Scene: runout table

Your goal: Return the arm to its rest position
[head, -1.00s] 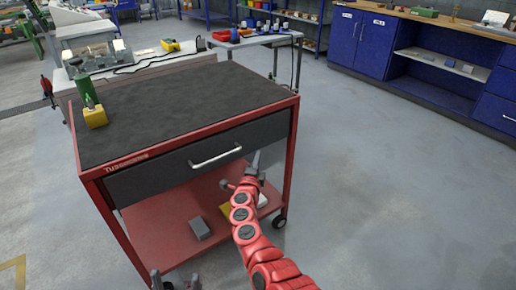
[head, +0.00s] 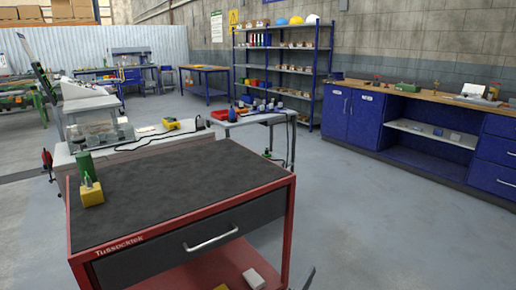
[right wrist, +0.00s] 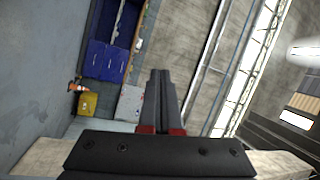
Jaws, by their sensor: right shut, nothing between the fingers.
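My right gripper (right wrist: 160,76) shows in the right wrist view with its two dark fingers together and nothing between them. In the head view only a grey tip of it (head: 309,277) shows at the bottom edge, just right of the red cart's (head: 282,240) front corner. It looks apart from the cart, and the rest of the right arm is out of frame. My left gripper is not in view.
On the cart's dark top stand a green cylinder (head: 84,166) and a yellow block (head: 92,194). A white block (head: 253,279) lies on its lower shelf. A grey side table (head: 250,119) stands behind. Open floor (head: 390,220) lies to the right, before blue cabinets (head: 350,113).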

